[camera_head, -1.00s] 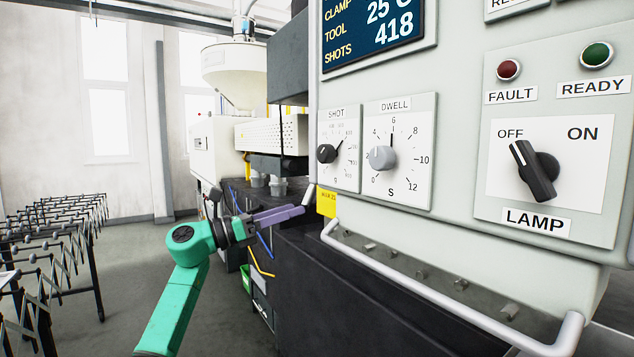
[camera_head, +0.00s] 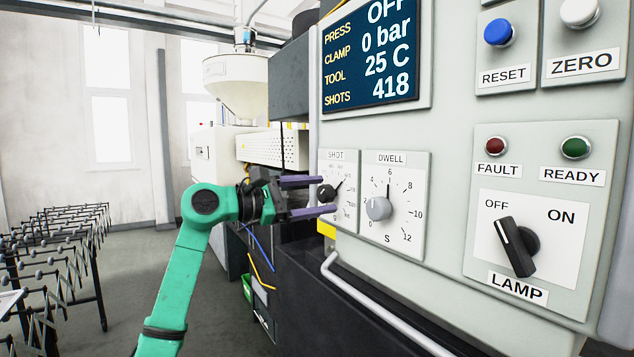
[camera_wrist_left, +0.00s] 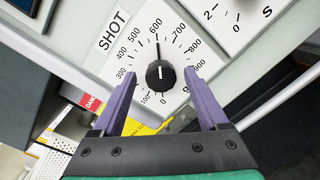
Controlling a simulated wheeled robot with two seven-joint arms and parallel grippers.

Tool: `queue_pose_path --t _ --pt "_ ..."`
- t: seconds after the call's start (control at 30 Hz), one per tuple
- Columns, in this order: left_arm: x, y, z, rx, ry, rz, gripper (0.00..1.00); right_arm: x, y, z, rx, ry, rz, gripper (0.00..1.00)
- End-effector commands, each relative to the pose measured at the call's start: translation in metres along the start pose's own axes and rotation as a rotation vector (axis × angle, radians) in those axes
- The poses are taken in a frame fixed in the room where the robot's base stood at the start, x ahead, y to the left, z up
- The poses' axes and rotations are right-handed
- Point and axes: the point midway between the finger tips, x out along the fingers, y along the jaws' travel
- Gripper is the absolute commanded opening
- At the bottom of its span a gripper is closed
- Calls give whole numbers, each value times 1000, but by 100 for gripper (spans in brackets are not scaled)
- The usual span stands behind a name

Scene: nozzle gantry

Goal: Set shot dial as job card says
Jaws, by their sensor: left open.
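The shot dial (camera_head: 350,222) is a white plate with a black knob (camera_head: 326,193) at the left end of the grey panel. In the left wrist view the black knob (camera_wrist_left: 160,75) has its needle pointing up at about the 600 mark. My left gripper (camera_head: 332,195) is at the dial, its purple fingers open. In the left wrist view the fingertips (camera_wrist_left: 160,78) stand on either side of the knob, with gaps between. A yellow card (camera_head: 326,229), mostly hidden, shows below the dial; its writing cannot be read. My right gripper is out of view.
The dwell dial (camera_head: 410,225) sits just right, pointing near 6. The lamp switch (camera_head: 515,245) points toward OFF. A screen (camera_head: 372,55) shows SHOTS 418. A grey rail (camera_head: 385,310) runs below the panel. A conveyor (camera_head: 60,245) stands at far left.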

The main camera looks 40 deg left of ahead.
Motion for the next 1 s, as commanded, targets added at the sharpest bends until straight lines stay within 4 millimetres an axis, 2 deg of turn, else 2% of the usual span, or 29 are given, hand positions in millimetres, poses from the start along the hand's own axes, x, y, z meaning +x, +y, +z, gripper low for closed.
queue_pose_path --t 0.23,0.43,0.77,1.0 --pt "2 -1 -1 0 1 0 77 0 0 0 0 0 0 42" --pt "2 -1 -1 -1 1 -1 0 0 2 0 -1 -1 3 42" --pt "2 -2 -2 -29 0 -1 0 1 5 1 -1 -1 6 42" --pt "2 -2 -3 -142 -2 3 0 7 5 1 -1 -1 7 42"
